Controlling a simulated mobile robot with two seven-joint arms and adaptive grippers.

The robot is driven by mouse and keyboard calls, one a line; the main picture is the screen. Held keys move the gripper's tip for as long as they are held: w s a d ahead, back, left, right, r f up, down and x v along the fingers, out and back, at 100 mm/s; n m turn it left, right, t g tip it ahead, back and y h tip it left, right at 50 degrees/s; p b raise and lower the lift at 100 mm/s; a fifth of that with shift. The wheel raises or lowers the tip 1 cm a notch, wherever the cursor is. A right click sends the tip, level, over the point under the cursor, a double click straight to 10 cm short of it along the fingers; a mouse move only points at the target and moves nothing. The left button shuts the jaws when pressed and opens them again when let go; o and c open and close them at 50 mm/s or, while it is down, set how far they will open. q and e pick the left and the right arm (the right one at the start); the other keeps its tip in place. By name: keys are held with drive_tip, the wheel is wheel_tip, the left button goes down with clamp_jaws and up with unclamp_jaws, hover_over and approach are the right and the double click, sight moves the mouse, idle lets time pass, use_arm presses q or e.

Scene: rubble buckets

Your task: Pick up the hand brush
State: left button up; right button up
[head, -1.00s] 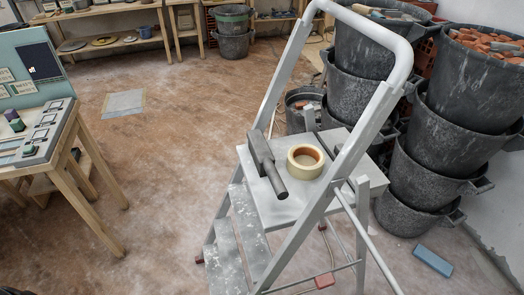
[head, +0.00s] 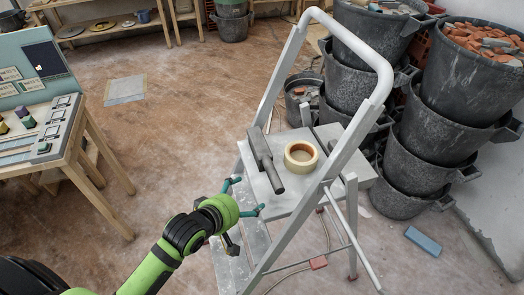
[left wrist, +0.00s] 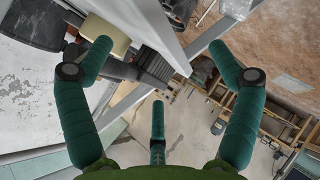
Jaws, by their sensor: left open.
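The hand brush (head: 264,160) is grey with a dark handle. It lies on the top platform (head: 290,205) of a stepladder, left of a cream tape roll (head: 301,156). In the left wrist view the dark ribbed part between the fingers looks like the brush (left wrist: 154,66); the tape roll (left wrist: 104,36) is beside the left finger. My left gripper (head: 247,197) is open and empty, with its green fingers spread near the platform's front left edge. It appears close to the brush but apart from it. My right gripper is out of view.
The ladder's grey handrail (head: 378,50) rises on the right of the platform. Stacked black buckets (head: 430,160) with rubble stand behind it. A wooden table (head: 75,150) is at left. A blue block (head: 423,241) lies on the floor. The floor between table and ladder is clear.

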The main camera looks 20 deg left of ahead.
sight(262, 160)
use_arm(q)
drive_tip(key=w+r+n+t, duration=0.1)
drive_tip(key=w, duration=0.2)
drive_tip(key=w+r+n+t+h+p, duration=0.1)
drive_tip(key=w+n, duration=0.1)
drive_tip(key=w, duration=0.2)
drive_tip(key=w+d+r+n+p, duration=0.1)
drive_tip(key=w+n, duration=0.1)
drive_tip(key=w, duration=0.2)
drive_tip(key=shift+w+t, duration=0.1)
drive_tip(key=shift+t, duration=0.3)
drive_tip(key=shift+w+d+f, duration=0.15)
drive_tip(key=shift+w+f, duration=0.05)
drive_tip(key=shift+w, duration=0.15)
drive_tip(key=shift+s, duration=0.1)
drive_tip(key=c, duration=1.8)
